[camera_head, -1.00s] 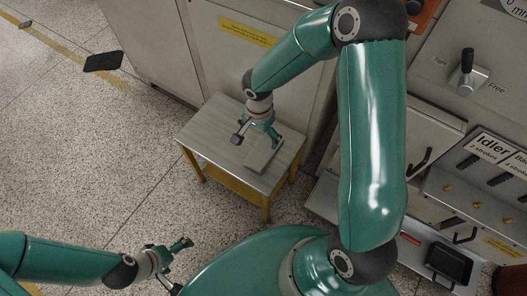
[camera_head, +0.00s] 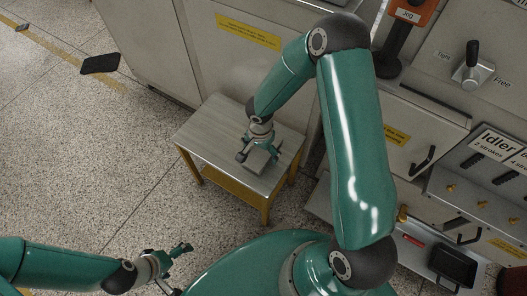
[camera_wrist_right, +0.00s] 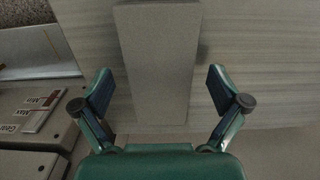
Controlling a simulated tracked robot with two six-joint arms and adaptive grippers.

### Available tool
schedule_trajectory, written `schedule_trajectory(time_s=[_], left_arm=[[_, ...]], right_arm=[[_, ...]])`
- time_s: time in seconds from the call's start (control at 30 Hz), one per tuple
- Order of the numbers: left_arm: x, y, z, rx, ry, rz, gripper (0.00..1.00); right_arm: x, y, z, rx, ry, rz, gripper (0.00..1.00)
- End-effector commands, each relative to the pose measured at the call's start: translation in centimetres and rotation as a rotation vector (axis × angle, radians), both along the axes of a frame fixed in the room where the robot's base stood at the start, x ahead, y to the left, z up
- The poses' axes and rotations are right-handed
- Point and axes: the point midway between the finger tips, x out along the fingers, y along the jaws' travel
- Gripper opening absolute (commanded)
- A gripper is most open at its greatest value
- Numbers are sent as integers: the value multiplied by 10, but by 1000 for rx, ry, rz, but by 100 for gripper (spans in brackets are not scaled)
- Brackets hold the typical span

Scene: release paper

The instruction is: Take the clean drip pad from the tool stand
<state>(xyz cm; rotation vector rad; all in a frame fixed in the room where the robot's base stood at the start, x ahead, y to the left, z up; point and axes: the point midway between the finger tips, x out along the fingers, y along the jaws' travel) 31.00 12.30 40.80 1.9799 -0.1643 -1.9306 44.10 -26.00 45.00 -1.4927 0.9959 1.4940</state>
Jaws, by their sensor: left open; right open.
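The tool stand (camera_head: 211,124) is a small table with a grey top and yellow legs. The drip pad (camera_head: 257,160), a pale grey flat rectangle, lies on its top. In the right wrist view the pad (camera_wrist_right: 158,62) runs lengthwise between the fingers. My right gripper (camera_head: 259,154) is low over the pad. In the wrist view its open fingers (camera_wrist_right: 160,92) stand on either side of the pad, with gaps at both sides. My left gripper (camera_head: 184,250) is open and empty at the lower left, over the floor and away from the stand.
Grey machine cabinets stand behind and to the right of the stand. A panel with a lever (camera_head: 471,70) and a black tray (camera_head: 453,266) are at the right. A dark flat object (camera_head: 100,64) lies on the speckled floor at upper left, where the floor is mostly clear.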

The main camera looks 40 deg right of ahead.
Motion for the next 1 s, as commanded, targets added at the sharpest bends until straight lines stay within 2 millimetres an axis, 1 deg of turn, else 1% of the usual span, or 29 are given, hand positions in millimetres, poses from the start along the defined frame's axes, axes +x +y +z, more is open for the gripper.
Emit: schedule_trajectory(time_s=[0.1,0.37,0.4,0.43,0.77,0.87,1.0], left_arm=[[0,0,0,0,0,0,99],[0,0,0,0,0,0,99],[0,0,0,0,0,0,99],[0,0,0,0,0,0,99],[0,0,1,0,0,0,99],[0,0,2,0,0,0,99],[0,0,6,0,0,0,99]], right_arm=[[0,0,1,0,0,0,98],[0,0,1,0,0,0,55],[0,0,1,0,0,0,48],[0,0,1,0,0,0,44],[0,0,2,0,0,-1,44],[0,0,7,-1,-1,-1,44],[0,0,19,-2,-1,-1,44]])
